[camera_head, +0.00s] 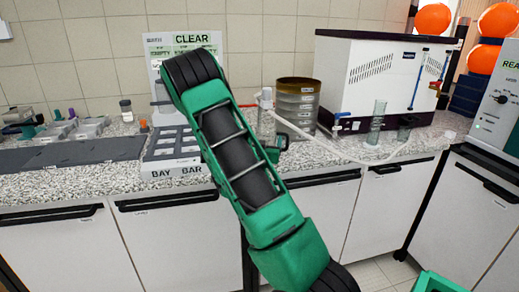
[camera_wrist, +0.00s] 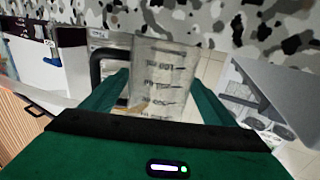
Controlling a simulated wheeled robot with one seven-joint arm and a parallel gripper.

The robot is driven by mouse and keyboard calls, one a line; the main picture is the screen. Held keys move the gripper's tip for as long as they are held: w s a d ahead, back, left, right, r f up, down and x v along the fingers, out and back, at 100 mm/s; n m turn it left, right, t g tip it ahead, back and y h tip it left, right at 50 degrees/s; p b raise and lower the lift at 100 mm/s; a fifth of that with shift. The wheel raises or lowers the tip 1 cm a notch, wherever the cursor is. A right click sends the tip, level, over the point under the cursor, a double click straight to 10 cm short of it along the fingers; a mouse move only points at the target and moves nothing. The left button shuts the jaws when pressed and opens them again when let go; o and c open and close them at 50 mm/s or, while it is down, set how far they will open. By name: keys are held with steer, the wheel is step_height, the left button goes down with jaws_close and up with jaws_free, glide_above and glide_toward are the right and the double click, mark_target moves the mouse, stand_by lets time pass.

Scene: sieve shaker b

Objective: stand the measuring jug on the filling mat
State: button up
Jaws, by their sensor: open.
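The measuring jug (camera_wrist: 165,72) is clear with dark graduation marks and a black handle on its left side in the wrist view. It shows between the two green fingers of my gripper (camera_wrist: 157,92). My gripper is open, with the fingers on either side of the jug; I cannot tell whether they touch it. Its lower part in that view is hidden by the gripper body. In the head view my arm covers much of the gripper area, and I cannot make out the jug there with certainty. I cannot identify the filling mat with certainty in either view.
A clear cylinder (camera_head: 377,125) stands before the machine. A pale hose (camera_head: 335,150) runs along the counter front.

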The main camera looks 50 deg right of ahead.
steer(key=v, duration=0.7)
steer(key=shift+s+a, duration=0.15)
steer(key=shift+a, duration=0.1)
steer(key=shift+s, duration=0.15)
